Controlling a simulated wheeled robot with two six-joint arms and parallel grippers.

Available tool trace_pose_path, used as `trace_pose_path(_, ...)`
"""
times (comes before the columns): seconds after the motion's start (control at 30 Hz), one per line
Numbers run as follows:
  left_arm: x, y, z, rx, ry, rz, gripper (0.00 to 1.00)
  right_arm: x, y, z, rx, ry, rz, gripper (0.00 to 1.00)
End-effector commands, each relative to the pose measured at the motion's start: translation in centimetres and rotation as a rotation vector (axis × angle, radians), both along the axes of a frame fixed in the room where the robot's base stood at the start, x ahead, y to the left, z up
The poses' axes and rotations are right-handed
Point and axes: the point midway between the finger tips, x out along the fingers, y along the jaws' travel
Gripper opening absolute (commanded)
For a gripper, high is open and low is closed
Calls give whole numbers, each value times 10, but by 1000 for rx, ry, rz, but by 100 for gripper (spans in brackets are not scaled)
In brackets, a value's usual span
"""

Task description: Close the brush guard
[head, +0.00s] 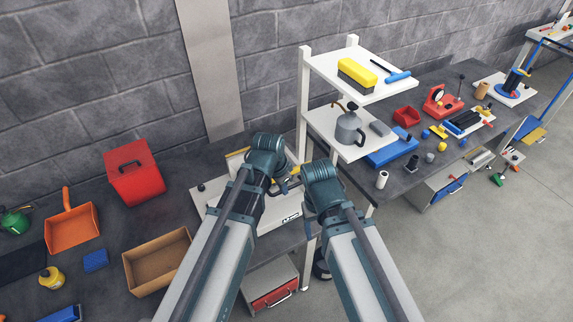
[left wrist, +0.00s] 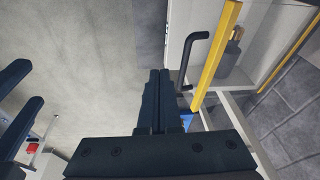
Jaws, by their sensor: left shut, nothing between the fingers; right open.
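In the left wrist view a yellow bar (left wrist: 215,58), which looks like part of the brush guard, runs beside a black bent handle (left wrist: 188,58). My left gripper (left wrist: 160,74) is shut and empty, its fingertips just left of the handle; I cannot tell whether they touch. My right gripper (left wrist: 34,84) is open and empty at the left of that view. In the head view my two wrists hide most of the guard. A white board (head: 286,222) shows below them, with a yellow edge (head: 238,151) behind my left wrist. The guard's angle is unclear.
A red bin (head: 134,172) and a cardboard box (head: 158,262) are on the left. Open floor lies at right.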

Motion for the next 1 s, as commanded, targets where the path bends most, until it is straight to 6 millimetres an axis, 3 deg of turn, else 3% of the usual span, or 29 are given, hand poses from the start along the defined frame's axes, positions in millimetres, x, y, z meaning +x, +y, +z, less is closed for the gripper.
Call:
trace_pose_path(0.03,8,1,29,-4,-16,-18,0,0,0,28,0,0,-2,65)
trace_pose_path(0.1,16,2,43,-9,-35,-47,0,0,0,42,1,1,-3,65)
trace_pose_path(0.3,28,3,65,-15,-70,-94,0,0,0,61,0,1,-6,65)
trace_pose_path(0.67,30,3,61,-16,-77,-103,0,0,0,57,1,1,-5,65)
trace_pose_path(1.0,39,-2,29,-16,-76,-103,0,0,0,25,-1,1,12,65)
